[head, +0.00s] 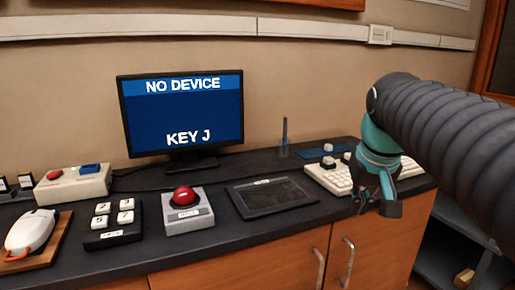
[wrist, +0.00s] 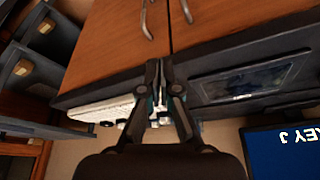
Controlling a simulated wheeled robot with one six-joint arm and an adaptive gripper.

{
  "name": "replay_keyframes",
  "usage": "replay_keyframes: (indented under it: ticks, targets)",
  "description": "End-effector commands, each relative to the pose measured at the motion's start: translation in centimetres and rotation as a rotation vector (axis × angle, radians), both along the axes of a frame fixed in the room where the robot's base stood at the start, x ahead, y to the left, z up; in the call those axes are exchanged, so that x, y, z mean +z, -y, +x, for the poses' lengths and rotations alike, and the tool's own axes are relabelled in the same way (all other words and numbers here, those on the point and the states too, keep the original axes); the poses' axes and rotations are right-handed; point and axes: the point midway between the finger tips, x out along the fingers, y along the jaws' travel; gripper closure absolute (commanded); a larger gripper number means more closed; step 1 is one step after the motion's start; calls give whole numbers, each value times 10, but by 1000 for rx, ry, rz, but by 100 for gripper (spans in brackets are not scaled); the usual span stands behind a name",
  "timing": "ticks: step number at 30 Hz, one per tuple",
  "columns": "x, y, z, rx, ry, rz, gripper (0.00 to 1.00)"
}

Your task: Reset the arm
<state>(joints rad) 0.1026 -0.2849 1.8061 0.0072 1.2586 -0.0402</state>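My ridged dark arm reaches in from the right edge. In the wrist view my gripper (wrist: 161,64) has its two fingers converging, with the tips together and nothing seen between them. The tips lie over the counter edge and cabinet doors in that view. The keyboard (wrist: 105,105) is partly hidden behind the fingers.
Open shelves (head: 455,250) stand at the right.

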Motion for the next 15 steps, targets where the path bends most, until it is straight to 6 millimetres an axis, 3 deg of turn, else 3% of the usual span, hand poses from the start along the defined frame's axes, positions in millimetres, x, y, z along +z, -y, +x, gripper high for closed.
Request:
replay_keyframes:
  ticks: [1,9,15]
  targets:
    - [-12,-6,-18,8,12,0,100]
    - [-88,-29,-94,42,83,-1,100]
    - [-136,-37,-132,59,119,2,100]
